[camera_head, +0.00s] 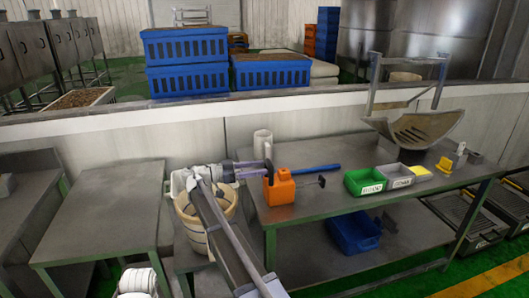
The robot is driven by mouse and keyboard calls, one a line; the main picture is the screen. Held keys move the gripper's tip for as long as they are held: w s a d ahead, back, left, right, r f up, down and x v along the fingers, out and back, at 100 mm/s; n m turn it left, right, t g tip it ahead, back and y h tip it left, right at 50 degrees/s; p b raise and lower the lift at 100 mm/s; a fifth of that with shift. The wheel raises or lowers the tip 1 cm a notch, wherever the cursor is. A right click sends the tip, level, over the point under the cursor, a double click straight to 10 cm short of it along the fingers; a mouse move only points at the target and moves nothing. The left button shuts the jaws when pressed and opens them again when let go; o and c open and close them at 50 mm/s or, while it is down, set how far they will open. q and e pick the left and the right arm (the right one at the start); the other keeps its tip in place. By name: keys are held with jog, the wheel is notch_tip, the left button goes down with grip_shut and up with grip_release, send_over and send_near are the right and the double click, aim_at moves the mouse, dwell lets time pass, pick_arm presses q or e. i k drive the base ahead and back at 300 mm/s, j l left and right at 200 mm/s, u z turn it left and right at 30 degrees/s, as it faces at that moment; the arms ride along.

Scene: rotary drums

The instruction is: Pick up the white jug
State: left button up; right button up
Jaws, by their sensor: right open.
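The white jug (263,141) stands upright near the back left of the metal table (335,187). Its lower part is partly hidden behind my right gripper. My right arm reaches up from the bottom middle, and my right gripper (267,170) points right, in front of the jug in the picture. Its jaws are open, with no jug between them that I can see. I cannot tell whether a finger touches the jug.
An orange container (279,188) stands close below my right gripper. A blue-handled tool (318,169) lies beside it. Green (364,182) and grey (396,176) bins and a large scoop-shaped hopper (418,130) are farther right. A wooden bucket (187,226) is left of the table.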

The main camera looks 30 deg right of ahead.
aim_at(263, 139)
jog(key=i+l, duration=0.7)
jog(key=i, duration=0.15)
